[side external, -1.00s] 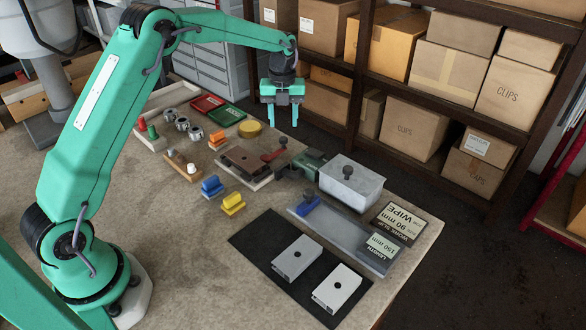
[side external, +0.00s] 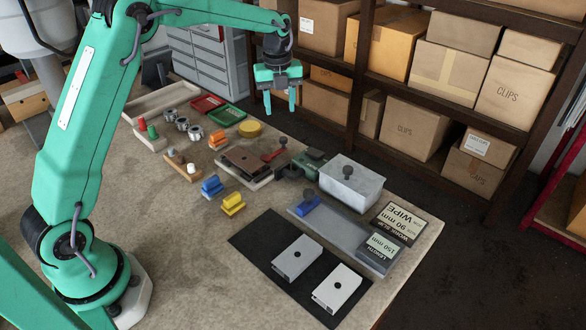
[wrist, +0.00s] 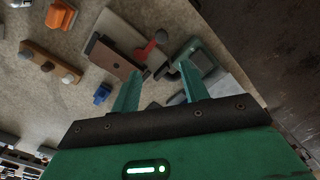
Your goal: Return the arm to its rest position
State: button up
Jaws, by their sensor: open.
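My gripper (side external: 281,101) is open and empty, with its fingers pointing down. In the side view it hangs in the air above the far side of the bench, clear of everything on it. In the wrist view the two fingers (wrist: 158,92) stand apart with nothing between them. Beyond the fingertips lie a brown plate fixture (wrist: 117,57) with a red-handled lever (wrist: 148,50) and a grey-green clamp (wrist: 196,55). The same fixture (side external: 243,161) and red lever (side external: 275,153) show in the side view. Two light profiles (side external: 297,258) (side external: 337,289) lie on a black mat (side external: 259,238).
Yellow (side external: 233,204) and blue (side external: 211,186) blocks sit mid-bench. Shelves with cartons (side external: 415,127) rise behind. The bench's near left (side external: 180,270) is bare.

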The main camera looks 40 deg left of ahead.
jog(key=s+d+r+n+t, duration=0.3)
jog(key=s+d+r+n, duration=0.1)
jog(key=s+r+n, duration=0.95)
jog(key=s+d+f+n+t, duration=0.1)
jog(key=s+f+n, duration=0.1)
jog(key=s+n, duration=0.4)
jog(key=s+d+f+n+t, duration=0.1)
jog(key=s+n, duration=0.4)
jog(key=s, duration=0.8)
jog(key=shift+f+n, duration=0.35)
jog(key=shift+f, duration=0.25)
